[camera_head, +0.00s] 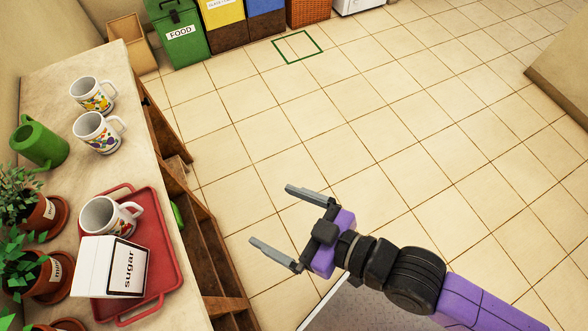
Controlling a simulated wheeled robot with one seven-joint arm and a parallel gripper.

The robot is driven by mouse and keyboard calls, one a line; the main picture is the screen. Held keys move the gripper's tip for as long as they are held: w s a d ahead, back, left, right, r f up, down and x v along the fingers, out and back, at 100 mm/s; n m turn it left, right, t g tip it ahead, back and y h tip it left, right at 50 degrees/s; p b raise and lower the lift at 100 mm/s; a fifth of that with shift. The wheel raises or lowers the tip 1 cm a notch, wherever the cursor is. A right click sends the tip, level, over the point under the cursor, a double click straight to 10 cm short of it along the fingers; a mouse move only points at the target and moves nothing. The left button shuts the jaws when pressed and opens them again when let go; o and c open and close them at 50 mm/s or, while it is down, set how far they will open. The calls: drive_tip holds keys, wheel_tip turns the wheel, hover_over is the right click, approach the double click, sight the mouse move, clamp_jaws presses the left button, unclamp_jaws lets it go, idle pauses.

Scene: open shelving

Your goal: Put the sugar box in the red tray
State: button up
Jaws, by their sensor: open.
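The white sugar box (110,266), labelled "sugar", rests on the red tray (158,228) on the shelf top at the left. It lies over the tray's near left part. A white mug (108,219) with a coloured pattern stands on the same tray just behind the box. My gripper (268,215) is open and empty, out over the floor to the right of the shelf. It is apart from the box and the tray.
Two patterned mugs (93,95) (98,132) and a green watering can (40,142) stand farther back on the shelf top. Potted plants (42,212) line its left side. Coloured bins (180,38) stand at the back. The tiled floor (400,110) is mostly clear.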

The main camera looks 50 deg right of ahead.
drive_tip(key=s+d+r+m+h, duration=0.1)
drive_tip(key=s+d+r, duration=0.1)
drive_tip(key=s, duration=0.3)
drive_tip(key=s+d+r+m+t+h, duration=0.1)
drive_tip(key=s+d+r+h, duration=0.1)
drive_tip(key=s+d, duration=0.3)
drive_tip(key=shift+v, duration=0.8)
drive_tip(key=shift+r, duration=0.15)
